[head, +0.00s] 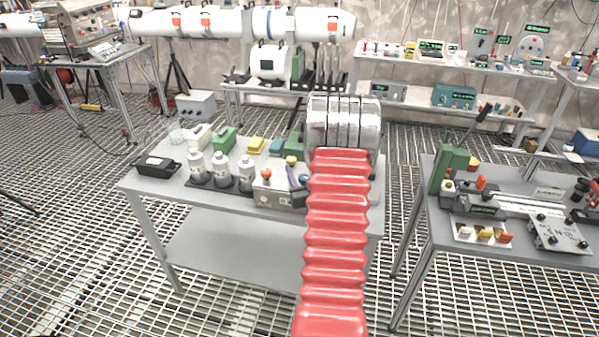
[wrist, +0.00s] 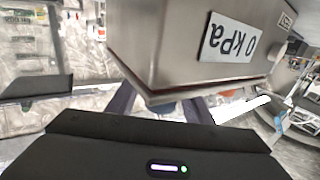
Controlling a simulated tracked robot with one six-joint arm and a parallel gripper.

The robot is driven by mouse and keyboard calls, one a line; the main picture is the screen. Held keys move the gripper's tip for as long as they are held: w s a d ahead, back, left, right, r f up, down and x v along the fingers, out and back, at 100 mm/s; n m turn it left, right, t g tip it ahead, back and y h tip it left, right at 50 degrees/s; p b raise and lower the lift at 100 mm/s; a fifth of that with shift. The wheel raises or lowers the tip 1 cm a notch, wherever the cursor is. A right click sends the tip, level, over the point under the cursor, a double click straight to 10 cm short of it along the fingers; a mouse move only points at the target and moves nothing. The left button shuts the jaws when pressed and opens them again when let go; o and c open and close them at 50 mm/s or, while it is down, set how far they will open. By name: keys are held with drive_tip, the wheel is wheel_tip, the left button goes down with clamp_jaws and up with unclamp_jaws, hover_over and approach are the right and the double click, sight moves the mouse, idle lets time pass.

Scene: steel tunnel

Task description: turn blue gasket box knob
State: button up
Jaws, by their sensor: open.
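A grey metal box (wrist: 190,45) with a "0 kPa" label (wrist: 229,38) fills the upper middle of the wrist view, seen tilted and close. A pale round knob (wrist: 279,50) sticks out at its right side. A thin dark red seam runs along its lower edge; I cannot make out a blue gasket. In the head view a small metal box (head: 272,196) with an orange knob (head: 266,174) stands at the table's front edge. My gripper (wrist: 160,104) is open, its fingers under the box's near corner, partly hidden; I cannot tell whether they touch. It also shows beside that box (head: 297,181).
White bottles (head: 220,172), a black case (head: 157,164) and green and yellow blocks crowd the middle table (head: 150,188). A second bench (head: 465,236) with fittings stands right, a gap between. My red sleeved arm covers the table's right part.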

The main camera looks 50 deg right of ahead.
drive_tip(key=shift+c, duration=0.3)
drive_tip(key=c, duration=1)
drive_tip(key=shift+n+t+y, duration=0.4)
drive_tip(key=shift+n+y, duration=0.1)
drive_tip(key=shift+y, duration=0.2)
drive_tip(key=shift+w+a+r+n+t+y, duration=0.1)
drive_tip(key=shift+a+n+t+y, duration=0.15)
drive_tip(key=shift+n+y, duration=0.2)
drive_tip(key=shift+w+a+n+t+y, duration=0.15)
drive_tip(key=shift+n+t+y, duration=0.15)
drive_tip(key=shift+n+y, duration=0.35)
drive_tip(key=shift+a+n+t+y, duration=0.25)
drive_tip(key=shift+n+y, duration=0.15)
drive_tip(key=shift+y, duration=0.6)
drive_tip(key=shift+w+a+n+t+y, duration=0.1)
drive_tip(key=shift+n+t+y, duration=0.2)
drive_tip(key=shift+n+y, duration=0.35)
drive_tip(key=o, duration=1.1)
drive_tip(key=shift+a+y, duration=0.1)
drive_tip(key=shift+y, duration=0.15)
drive_tip(key=shift+c, duration=0.2)
